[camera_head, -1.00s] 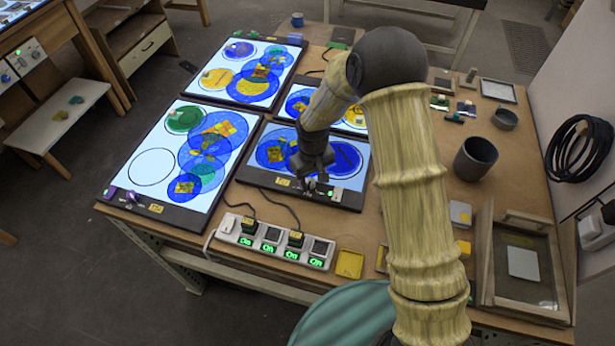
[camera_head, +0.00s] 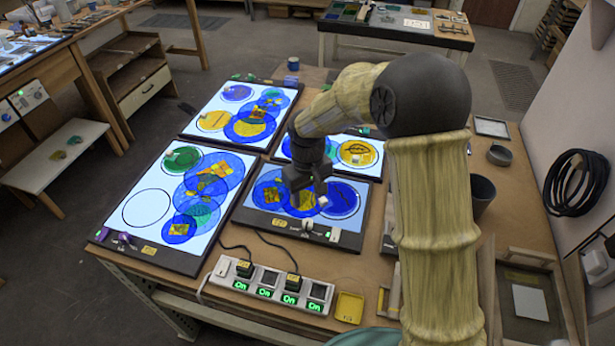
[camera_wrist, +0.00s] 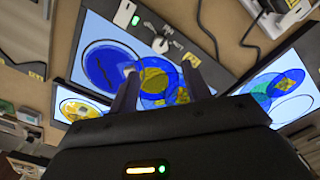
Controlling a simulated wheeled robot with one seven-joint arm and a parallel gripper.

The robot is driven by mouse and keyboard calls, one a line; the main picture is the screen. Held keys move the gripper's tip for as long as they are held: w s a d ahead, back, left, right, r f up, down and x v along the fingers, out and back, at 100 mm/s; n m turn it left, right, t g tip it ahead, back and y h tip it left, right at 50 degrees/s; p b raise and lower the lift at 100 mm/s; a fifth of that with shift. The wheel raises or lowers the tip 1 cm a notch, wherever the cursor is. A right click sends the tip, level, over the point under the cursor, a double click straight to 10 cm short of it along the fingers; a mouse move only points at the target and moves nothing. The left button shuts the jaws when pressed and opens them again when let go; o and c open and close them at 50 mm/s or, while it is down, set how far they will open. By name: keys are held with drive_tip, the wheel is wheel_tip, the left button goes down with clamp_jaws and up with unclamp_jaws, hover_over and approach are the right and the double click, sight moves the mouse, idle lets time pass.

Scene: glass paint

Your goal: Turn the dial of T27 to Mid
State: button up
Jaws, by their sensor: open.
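The middle-front light panel (camera_head: 268,225) has a dark frame with a small pale dial (camera_head: 307,225) on its front edge. A yellow tag (camera_head: 279,222) sits left of the dial; its text is too small to read, so I cannot confirm T27. The dial also shows in the wrist view (camera_wrist: 160,45), with a pointed end and tiny unreadable markings around it. My gripper (camera_head: 316,196) is open and empty above the panel, just behind the dial and apart from it. In the wrist view my two fingers (camera_wrist: 160,90) stand spread over the panel's coloured discs.
A power strip (camera_head: 270,286) with several green "On" displays lies in front of the panel, with cables rising from it. A larger light panel (camera_head: 150,225) lies to the left. A yellow dish (camera_head: 349,307) and a wooden frame (camera_head: 530,255) are at the right.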

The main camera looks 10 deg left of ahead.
wheel_tip(320, 180, up, 7)
drive_tip(key=shift+f, duration=0.15)
idle(0.4)
drive_tip(key=s+d+f+m+t, duration=0.1)
drive_tip(key=s+d+m, duration=0.3)
drive_tip(key=s+d, duration=0.3)
drive_tip(key=s+d+f+m+t, duration=0.1)
drive_tip(key=s+d+m, duration=0.2)
drive_tip(key=s+d, duration=0.4)
drive_tip(key=d, duration=0.9)
drive_tip(key=shift+s+m+t, duration=0.2)
drive_tip(key=shift+m+t, duration=0.1)
drive_tip(key=shift+m, duration=0.1)
drive_tip(key=shift+f, duration=0.1)
